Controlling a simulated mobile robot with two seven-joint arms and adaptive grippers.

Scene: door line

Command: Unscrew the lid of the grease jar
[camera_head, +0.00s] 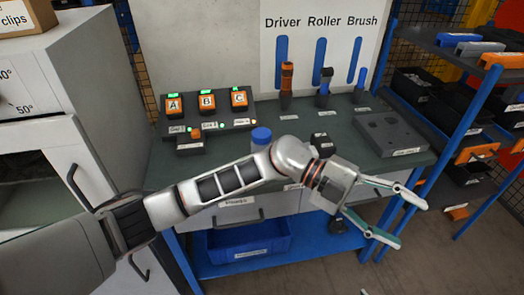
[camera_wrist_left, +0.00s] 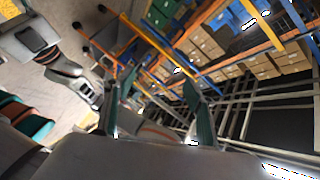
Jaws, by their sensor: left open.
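A jar with a blue lid (camera_head: 261,135), which I take to be the grease jar, stands on the dark bench top (camera_head: 240,160). Its pale body is mostly hidden behind my left arm in the head view. The lid sits on top of the jar. My left gripper (camera_head: 411,224) is open and empty, out past the bench's front right edge, well to the right of the jar. Its two spread fingers also show in the left wrist view (camera_wrist_left: 158,84), pointing at distant shelving; I cannot make out the jar there. I see no right gripper in the head view.
Charging stations marked A, B and C (camera_head: 207,104) stand at the back left of the bench. Driver (camera_head: 286,80) and other tools stand before a labelled board. A grey block (camera_head: 390,133) lies at the right. A blue bin (camera_head: 248,243) sits below. A shelf rack (camera_head: 470,115) stands at right.

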